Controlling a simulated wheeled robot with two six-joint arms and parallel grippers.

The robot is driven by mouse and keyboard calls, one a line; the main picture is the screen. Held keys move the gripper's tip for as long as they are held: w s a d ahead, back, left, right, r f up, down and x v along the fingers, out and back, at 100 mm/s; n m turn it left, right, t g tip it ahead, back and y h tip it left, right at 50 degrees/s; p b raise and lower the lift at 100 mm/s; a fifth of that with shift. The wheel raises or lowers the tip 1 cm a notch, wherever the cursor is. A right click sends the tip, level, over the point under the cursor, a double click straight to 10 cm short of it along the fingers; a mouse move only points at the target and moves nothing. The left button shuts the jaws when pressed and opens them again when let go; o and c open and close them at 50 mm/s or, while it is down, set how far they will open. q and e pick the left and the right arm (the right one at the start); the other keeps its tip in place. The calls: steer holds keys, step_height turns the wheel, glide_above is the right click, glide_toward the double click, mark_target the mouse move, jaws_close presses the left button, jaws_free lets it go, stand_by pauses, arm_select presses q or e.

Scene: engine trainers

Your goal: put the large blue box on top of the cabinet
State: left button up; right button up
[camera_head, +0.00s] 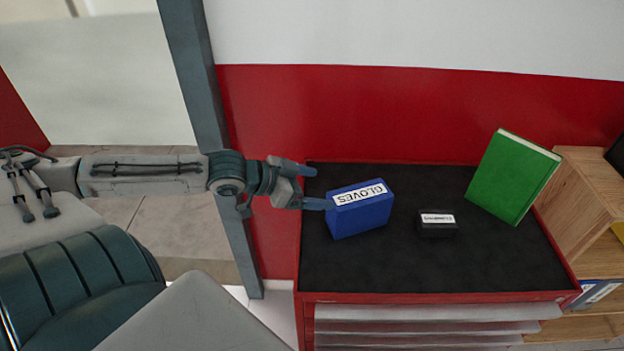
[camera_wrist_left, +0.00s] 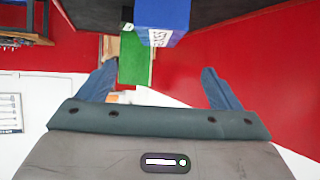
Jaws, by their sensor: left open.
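The large blue box (camera_head: 362,215), labelled GLOVES, rests on the black top of the red cabinet (camera_head: 330,270), near its left side. The label reads upside down in the head view. My left gripper (camera_head: 318,188) is at the left edge of the cabinet, its jaws open and empty. One finger ends right beside the box's left side; I cannot tell whether it touches. In the left wrist view the blue box (camera_wrist_left: 162,18) lies beyond the open fingers of my left gripper (camera_wrist_left: 158,73), not between them. My right gripper is not in view.
A small black box (camera_head: 437,228) sits on the cabinet top, right of the blue box. A green book (camera_head: 513,178) stands tilted near the right edge. A wooden shelf (camera_head: 575,200) adjoins on the right. A grey post (camera_head: 196,75) rises behind my left arm.

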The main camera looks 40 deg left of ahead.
arm_select(q)
steer(key=shift+s, duration=0.1)
steer(key=w+a+f+n+t+y, duration=0.25)
steer(key=a+f+n+y, duration=0.2)
steer(key=a+f, duration=1.05)
steer(key=s+a+f+n+g+y, duration=0.1)
steer(key=s+a+f, duration=0.2)
steer(key=f, duration=0.4)
steer(key=s+a+f+g+y, duration=0.1)
steer(key=s+a+f+y, duration=0.15)
steer(key=f, duration=0.45)
steer(key=s+a+f+n+g+y, duration=0.1)
steer(key=s+a+f+g, duration=0.15)
steer(key=f, duration=0.35)
steer(key=s+d+f+g, duration=0.2)
steer(key=s+f, duration=0.7)
steer(key=f, duration=0.4)
steer(key=s+d+f+g+h, duration=0.1)
steer(key=s+d+f+g, duration=0.1)
steer(key=s+d+f, duration=0.7)
steer(key=s+d+f+g, duration=0.3)
steer(key=s+d+f, duration=0.7)
steer(key=s+d, duration=0.5)
steer(key=shift+s+h, duration=0.4)
steer(key=shift+s, duration=0.05)
